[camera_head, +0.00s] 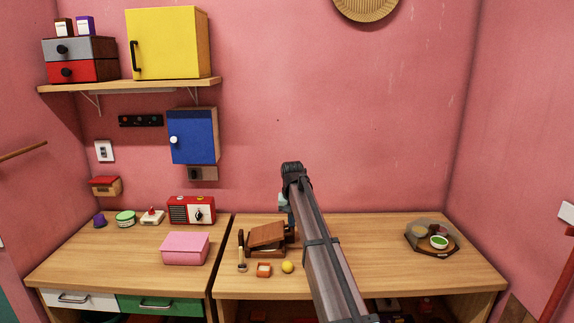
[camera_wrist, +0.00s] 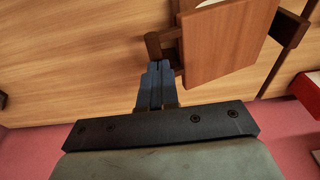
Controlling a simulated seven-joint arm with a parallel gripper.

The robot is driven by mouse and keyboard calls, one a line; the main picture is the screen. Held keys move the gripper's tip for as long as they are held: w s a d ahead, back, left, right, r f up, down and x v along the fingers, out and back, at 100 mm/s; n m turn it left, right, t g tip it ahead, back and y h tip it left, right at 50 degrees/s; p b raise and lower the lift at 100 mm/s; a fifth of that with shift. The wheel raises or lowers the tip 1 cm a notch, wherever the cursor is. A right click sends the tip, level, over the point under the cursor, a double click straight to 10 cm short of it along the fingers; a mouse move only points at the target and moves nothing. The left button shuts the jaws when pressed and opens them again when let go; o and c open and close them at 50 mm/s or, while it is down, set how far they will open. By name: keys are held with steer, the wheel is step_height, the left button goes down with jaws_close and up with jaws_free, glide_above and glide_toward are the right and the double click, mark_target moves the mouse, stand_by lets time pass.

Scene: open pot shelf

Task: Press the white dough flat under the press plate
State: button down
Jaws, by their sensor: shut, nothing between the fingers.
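The wooden press stands on the right-hand table, and its brown press plate (camera_head: 267,234) is tilted up in the head view. The plate (camera_wrist: 225,38) fills the upper right of the wrist view. A small part of the white dough (camera_wrist: 208,3) shows at the top edge of the wrist view, beyond the plate; the rest is hidden. My gripper (camera_wrist: 154,68) is shut and empty, with its fingertips close beside the press's wooden handle end (camera_wrist: 158,42). I cannot tell whether they touch. In the head view my arm hides most of the gripper.
A pink box (camera_head: 186,249) and a red radio (camera_head: 191,210) stand left. Table between is clear.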

steer(key=shift+f, duration=1.35)
steer(key=shift+r, duration=0.2)
steer(key=shift+r, duration=3.35)
steer(key=shift+a, duration=0.1)
